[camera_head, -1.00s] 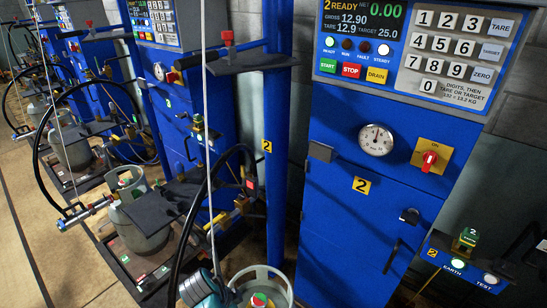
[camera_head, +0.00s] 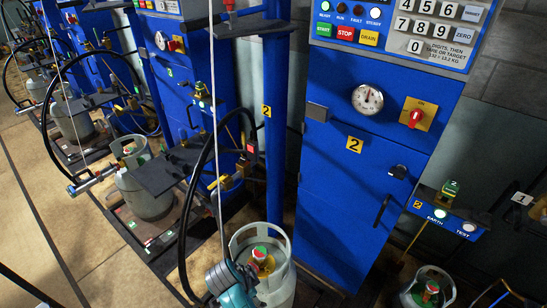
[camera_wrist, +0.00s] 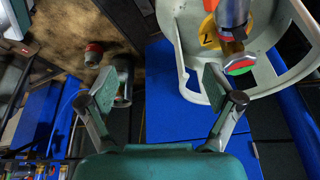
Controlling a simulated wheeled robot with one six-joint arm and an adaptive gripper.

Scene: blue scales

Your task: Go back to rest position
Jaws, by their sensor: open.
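My gripper (camera_wrist: 160,88) is open and empty in the wrist view, with its two fingers wide apart. The pale collar of a gas cylinder (camera_wrist: 186,62) is just beyond the right finger. A valve with a red and green part (camera_wrist: 240,65) sits inside the collar. In the head view, a grey-white gas cylinder (camera_head: 281,245) stands at bottom centre. A teal part (camera_head: 230,284), which looks like my gripper's body, is beside it at lower left. The fingertips cannot be made out there.
The blue number 2 cabinet (camera_head: 340,215) stands behind the cylinder. A black hose (camera_head: 190,210) loops at its left. Another cylinder (camera_head: 145,197) stands on a scale further left. A further cylinder (camera_head: 428,288) is at lower right. Bare floor (camera_head: 45,225) shows at left.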

